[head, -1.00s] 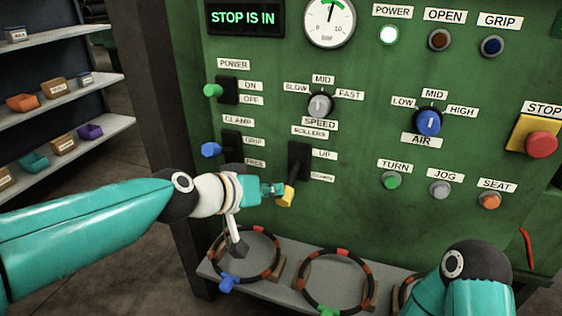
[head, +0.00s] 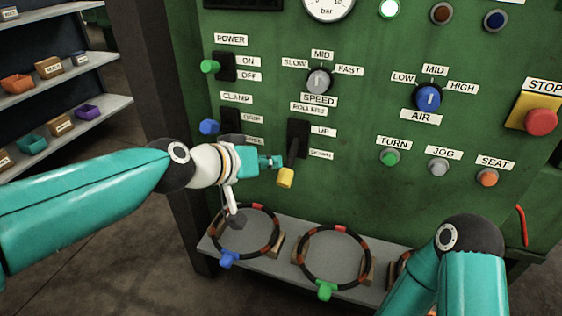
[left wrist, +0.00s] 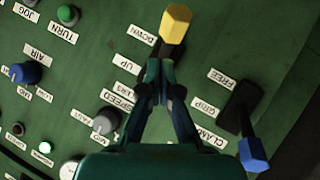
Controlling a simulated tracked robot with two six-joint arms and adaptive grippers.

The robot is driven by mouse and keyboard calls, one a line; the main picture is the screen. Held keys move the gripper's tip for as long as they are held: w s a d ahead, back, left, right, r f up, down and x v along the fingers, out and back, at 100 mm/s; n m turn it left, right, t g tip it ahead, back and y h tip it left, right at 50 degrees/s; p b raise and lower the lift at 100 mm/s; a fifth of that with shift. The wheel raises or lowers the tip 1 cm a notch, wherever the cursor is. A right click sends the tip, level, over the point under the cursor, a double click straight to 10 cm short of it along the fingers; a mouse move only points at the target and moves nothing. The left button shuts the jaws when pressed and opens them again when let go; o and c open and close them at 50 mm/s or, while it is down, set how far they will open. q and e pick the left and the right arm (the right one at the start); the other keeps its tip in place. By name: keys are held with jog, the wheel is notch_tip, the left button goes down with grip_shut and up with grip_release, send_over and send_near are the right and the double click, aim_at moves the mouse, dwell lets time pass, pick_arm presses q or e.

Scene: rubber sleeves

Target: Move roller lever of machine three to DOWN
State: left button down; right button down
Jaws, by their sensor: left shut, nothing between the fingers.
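The roller lever of this green machine has a yellow knob (head: 285,178) on a dark stem. It points down, with the knob below the level of the DOWN label. The knob also shows at the top of the left wrist view (left wrist: 174,22). My left gripper (head: 276,161) is shut and empty, just above and left of the knob. In the left wrist view its closed fingertips (left wrist: 160,68) lie just below the knob in the picture; I cannot tell whether they touch the stem. My right gripper is out of view; only part of that arm shows at the lower right.
A blue clamp lever (head: 209,127) and a green power lever (head: 210,66) sit left of the roller lever. A red stop button (head: 541,121) is at the right. Below, a grey ledge (head: 285,272) holds ring-shaped sleeves. Shelves (head: 95,112) with small bins stand at the left.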

pick_arm(q)
jog(key=a+f+v, duration=0.1)
jog(key=v, duration=1.2)
jog(key=shift+f+p, duration=0.3)
jog(key=shift+p, duration=0.15)
jog(key=shift+s, duration=0.1)
